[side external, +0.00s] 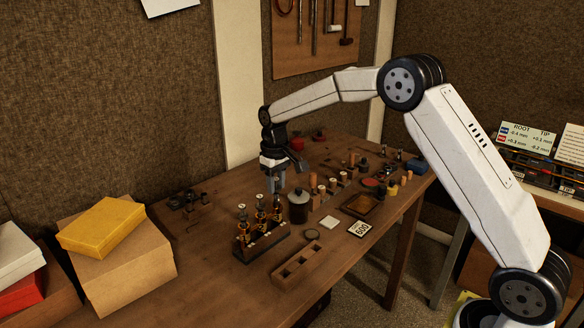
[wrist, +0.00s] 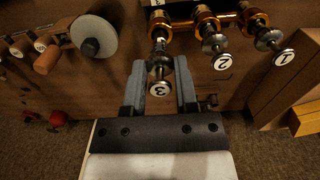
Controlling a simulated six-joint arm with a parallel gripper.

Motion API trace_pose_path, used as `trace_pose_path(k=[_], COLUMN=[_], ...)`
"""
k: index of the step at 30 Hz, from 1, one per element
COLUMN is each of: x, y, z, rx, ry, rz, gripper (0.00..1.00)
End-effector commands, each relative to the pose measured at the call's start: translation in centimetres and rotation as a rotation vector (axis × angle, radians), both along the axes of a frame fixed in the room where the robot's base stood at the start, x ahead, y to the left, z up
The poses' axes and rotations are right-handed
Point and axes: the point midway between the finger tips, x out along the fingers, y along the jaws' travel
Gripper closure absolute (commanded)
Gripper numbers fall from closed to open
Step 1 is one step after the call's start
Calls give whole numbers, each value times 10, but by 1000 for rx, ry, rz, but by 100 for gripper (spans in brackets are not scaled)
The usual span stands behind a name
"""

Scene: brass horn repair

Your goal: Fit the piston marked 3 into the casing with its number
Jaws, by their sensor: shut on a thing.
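My gripper (side external: 276,186) points down over the far end of the row of brass valve casings (side external: 260,222). In the wrist view its two fingers (wrist: 160,66) are shut around the stem of the piston marked 3 (wrist: 160,88), whose numbered cap faces the camera. The piston lines up with the left-most brass casing (wrist: 159,24); how deep it sits is hidden. The pistons marked 2 (wrist: 222,61) and 1 (wrist: 283,57) stand in the other two casings, their caps lower than that of piston 3.
A dark lidded jar (side external: 299,208) stands just right of the casings. An empty wooden block with square holes (side external: 298,262) lies in front. A card (side external: 359,229), a tray (side external: 361,206) and several small pegs are further right. The left front table is clear.

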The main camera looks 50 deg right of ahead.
Motion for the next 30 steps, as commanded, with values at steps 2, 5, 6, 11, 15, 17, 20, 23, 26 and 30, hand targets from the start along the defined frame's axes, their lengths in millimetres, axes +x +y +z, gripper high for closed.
trace_pose_path(k=[2,5,6,11,15,17,20,23,26,30], x=[0,0,0,0,0,0,0,0,0,0], y=[0,0,0,0,0,0,0,0,0,0], z=[-2,-3,-4,-7,-9,-10,-12,-14,-15,-18], rx=[0,0,0,0,0,0,0,0,0,0], ry=[1,1,1,1,1,0,0,0,0,0], rz=[0,0,0,0,0,0,0,0,0,0], gripper=[100,100,100,100,100,100,100,100,100,100])
